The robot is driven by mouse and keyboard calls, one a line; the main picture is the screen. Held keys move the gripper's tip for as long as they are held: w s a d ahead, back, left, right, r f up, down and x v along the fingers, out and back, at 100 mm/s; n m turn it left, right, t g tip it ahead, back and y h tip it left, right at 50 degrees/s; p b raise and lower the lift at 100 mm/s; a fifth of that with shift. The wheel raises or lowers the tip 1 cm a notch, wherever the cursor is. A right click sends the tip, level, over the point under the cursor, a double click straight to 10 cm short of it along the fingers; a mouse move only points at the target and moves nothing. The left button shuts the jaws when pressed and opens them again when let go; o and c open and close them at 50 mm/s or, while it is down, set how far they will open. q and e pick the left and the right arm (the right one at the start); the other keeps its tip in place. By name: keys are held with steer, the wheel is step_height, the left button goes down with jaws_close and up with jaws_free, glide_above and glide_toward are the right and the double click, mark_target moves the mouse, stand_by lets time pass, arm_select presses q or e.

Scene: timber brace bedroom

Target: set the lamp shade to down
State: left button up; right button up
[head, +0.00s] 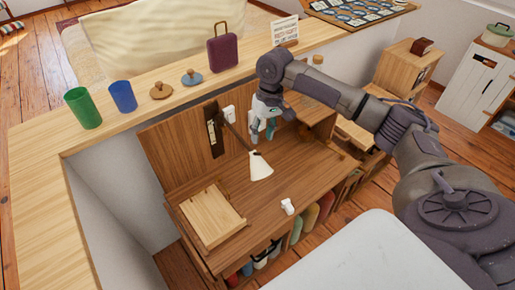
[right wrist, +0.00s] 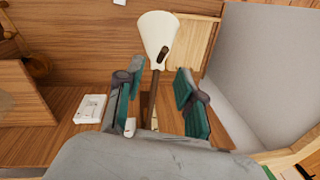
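The lamp's white cone shade (head: 260,168) hangs at the end of a thin dark arm from a dark wall plate (head: 213,130). In the head view its wide end points down and slightly right, over the desk. In the right wrist view the shade (right wrist: 158,38) shows beyond the fingertips, with its brown arm running between the fingers. My right gripper (head: 263,130) is above and behind the shade, near the lamp arm. The right wrist view shows its two fingers (right wrist: 158,92) spread apart; I cannot tell whether either touches the arm. My left gripper is out of view.
A wooden desk (head: 215,259) holds a slanted wooden board (head: 212,215) and a small white object (head: 288,206). A white wall switch (head: 229,114) sits beside the lamp plate. Cups and a purple suitcase (head: 223,50) stand on the ledge above. The desk's middle is clear.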

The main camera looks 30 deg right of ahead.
steer(key=p, duration=0.1)
glide_above(258, 163)
steer(key=w, duration=0.1)
steer(key=f, duration=0.4)
steer(key=d+f, duration=0.1)
steer(key=shift+f, duration=0.4)
steer(key=shift+a+f, duration=0.1)
steer(key=shift+f, duration=0.55)
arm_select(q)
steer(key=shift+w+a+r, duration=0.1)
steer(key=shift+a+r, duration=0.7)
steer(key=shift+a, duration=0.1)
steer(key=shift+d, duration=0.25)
arm_select(e)
jaws_close()
